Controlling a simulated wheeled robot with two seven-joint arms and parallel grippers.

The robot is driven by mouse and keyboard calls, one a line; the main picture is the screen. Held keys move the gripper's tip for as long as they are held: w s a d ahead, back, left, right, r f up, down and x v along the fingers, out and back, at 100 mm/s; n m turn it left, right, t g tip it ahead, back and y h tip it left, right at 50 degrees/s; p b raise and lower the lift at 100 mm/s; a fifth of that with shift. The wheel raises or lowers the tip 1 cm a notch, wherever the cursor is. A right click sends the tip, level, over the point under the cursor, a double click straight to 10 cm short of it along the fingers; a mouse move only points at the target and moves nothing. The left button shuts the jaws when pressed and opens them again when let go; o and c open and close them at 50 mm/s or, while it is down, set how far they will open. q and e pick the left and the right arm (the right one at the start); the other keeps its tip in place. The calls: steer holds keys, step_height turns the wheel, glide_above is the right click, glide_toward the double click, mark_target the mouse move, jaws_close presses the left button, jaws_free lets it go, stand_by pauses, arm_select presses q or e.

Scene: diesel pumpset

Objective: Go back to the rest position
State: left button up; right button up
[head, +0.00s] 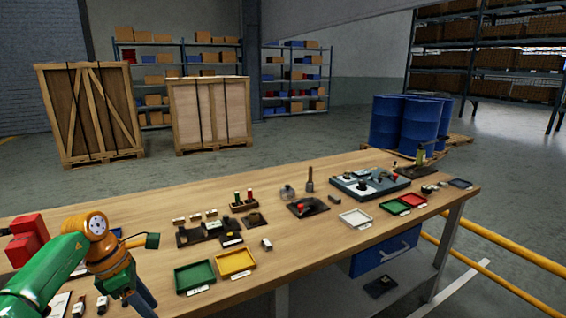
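My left arm, green and orange, comes in from the lower left over the left end of the wooden workbench (330,225). My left gripper (143,293) points down at the bottom edge of the head view. Only a small dark part of it shows, and I cannot tell whether its fingers are apart or hold anything. My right arm and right gripper are out of view.
Red blocks (28,240) sit beside my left arm. The front middle bench is mostly clear.

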arm_select(q)
steer(key=w+d+f+n+t+h, duration=0.1)
steer(key=d+f+n+h, duration=0.25)
steer(key=d, duration=0.45)
steer(key=w+d+f+n+t+h, duration=0.25)
steer(key=d+f+h, duration=0.2)
steer(key=d, duration=0.35)
step_height(320, 180, down, 12)
steer(key=s+n+t+y, duration=0.2)
steer(key=n+t, duration=0.4)
steer(key=n, duration=1.1)
steer(key=s+a+f+n+g+y, duration=0.1)
steer(key=s+a+f+n+y, duration=0.2)
steer(key=s+f+n, duration=0.45)
steer(key=s+a+f+n+g+y, duration=0.1)
steer(key=s+a+f+n+y, duration=0.1)
steer(key=s+f+n+y, duration=0.35)
steer(key=s+f+n+g, duration=0.3)
steer(key=s+f+n, duration=0.1)
steer(key=s, duration=0.9)
steer(key=s+a+f+n+g, duration=0.1)
steer(key=s+f+n+g, duration=0.3)
steer(key=s, duration=1)
step_height(320, 180, down, 2)
steer(key=shift+f+n, duration=0.2)
steer(key=shift+n, duration=0.5)
steer(key=shift+a+g+y, duration=0.1)
steer(key=shift+g+y, duration=0.15)
